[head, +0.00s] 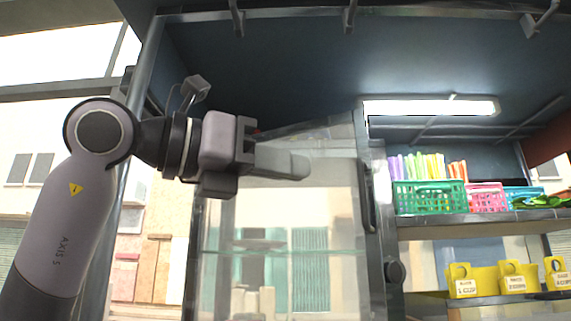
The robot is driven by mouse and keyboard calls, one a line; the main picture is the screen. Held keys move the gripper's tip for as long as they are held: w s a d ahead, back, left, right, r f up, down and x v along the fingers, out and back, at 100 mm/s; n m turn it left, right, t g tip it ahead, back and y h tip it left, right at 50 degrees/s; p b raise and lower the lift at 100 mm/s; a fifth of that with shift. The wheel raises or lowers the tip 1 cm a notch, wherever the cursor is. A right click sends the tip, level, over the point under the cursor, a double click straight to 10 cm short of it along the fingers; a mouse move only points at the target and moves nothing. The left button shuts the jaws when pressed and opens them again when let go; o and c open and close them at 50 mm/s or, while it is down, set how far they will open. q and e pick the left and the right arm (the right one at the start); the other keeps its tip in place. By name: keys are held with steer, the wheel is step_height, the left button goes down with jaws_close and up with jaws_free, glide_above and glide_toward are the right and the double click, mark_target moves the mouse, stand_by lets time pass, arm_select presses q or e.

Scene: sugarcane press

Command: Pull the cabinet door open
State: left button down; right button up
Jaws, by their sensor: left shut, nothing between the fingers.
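A glass-fronted cabinet (215,262) stands in the middle of the head view, with the street showing through its clear panes. A dark upright bar that looks like a door handle (369,195) is on the cabinet's right side. I cannot tell which pane is the door or whether it stands ajar. My left gripper (300,167) is shut and empty, in front of the cabinet's upper part. Its fingers point right, with the dark bar beyond their tips. They cover part of the cabinet's top. My right gripper is not in view.
Right of the cabinet, a shelf (470,226) holds a green basket (425,197), a pink basket (487,198) and a blue one. Yellow labelled holders (462,283) stand on a lower shelf. A lit lamp (430,107) hangs above. A dark round knob (395,271) sits beside the cabinet.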

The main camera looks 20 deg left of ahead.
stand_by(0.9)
arm_select(q)
steer(key=c, duration=1.2)
jaws_free()
steer(key=shift+c, duration=0.2)
steer(key=b+v, duration=0.1)
steer(key=v, duration=0.6)
